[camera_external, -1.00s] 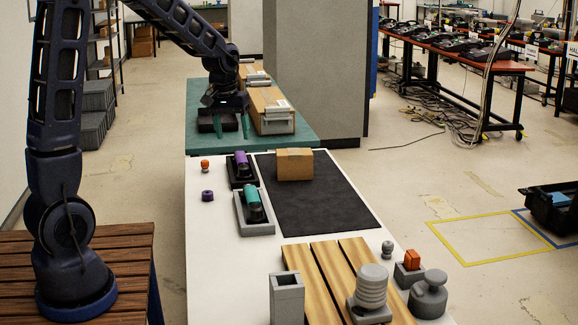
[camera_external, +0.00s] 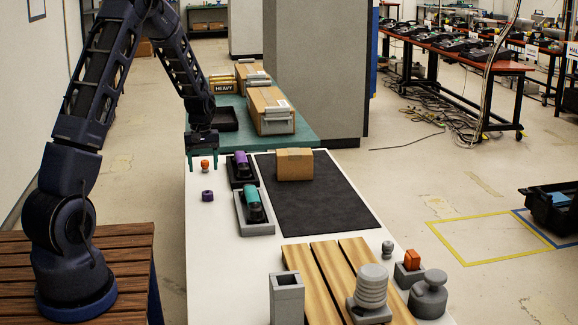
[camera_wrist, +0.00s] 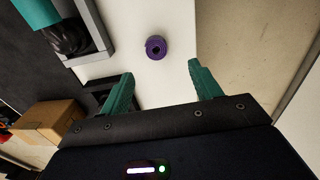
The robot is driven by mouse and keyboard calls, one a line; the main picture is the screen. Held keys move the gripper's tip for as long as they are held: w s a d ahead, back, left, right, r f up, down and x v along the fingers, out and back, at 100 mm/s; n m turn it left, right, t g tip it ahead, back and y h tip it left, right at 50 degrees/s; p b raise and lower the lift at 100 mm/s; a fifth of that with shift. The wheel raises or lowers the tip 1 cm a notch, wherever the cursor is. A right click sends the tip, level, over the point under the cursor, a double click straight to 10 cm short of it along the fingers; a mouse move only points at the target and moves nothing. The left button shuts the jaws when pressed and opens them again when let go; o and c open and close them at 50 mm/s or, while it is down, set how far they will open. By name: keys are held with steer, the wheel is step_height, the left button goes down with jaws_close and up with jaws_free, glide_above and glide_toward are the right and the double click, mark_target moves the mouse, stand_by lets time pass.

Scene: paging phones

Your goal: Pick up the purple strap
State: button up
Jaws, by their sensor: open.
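The purple strap (camera_external: 207,196) looks like a small ring-shaped roll, lying on the left part of the white table. It also shows in the wrist view (camera_wrist: 155,48), with a dark hole in its middle, just beyond the gap between the fingertips. My gripper (camera_external: 202,150) is open and empty, with its teal fingers spread, above the far left corner of the white table. In the wrist view my gripper (camera_wrist: 161,70) shows both fingers well apart with nothing between them. The gripper is beyond the strap and apart from it in the external view.
A small orange item (camera_external: 205,165) stands just below my fingers. A dark tray (camera_external: 234,182) with a purple-topped item and a grey tray (camera_external: 240,222) with a teal-topped item lie to the right. A cardboard box (camera_external: 295,164) sits on a black mat (camera_external: 318,205).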

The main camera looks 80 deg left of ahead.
glide_above(208, 193)
steer(key=f, duration=0.2)
steer(key=s+f, duration=0.1)
steer(key=f, duration=0.1)
steer(key=shift+a+f, duration=0.15)
steer(key=shift+f, duration=0.05)
steer(key=shift+w+f, duration=0.25)
steer(key=shift+f, duration=1.1)
steer(key=shift+w+f, duration=0.2)
steer(key=shift+f, duration=1.1)
steer(key=c, duration=1.1)
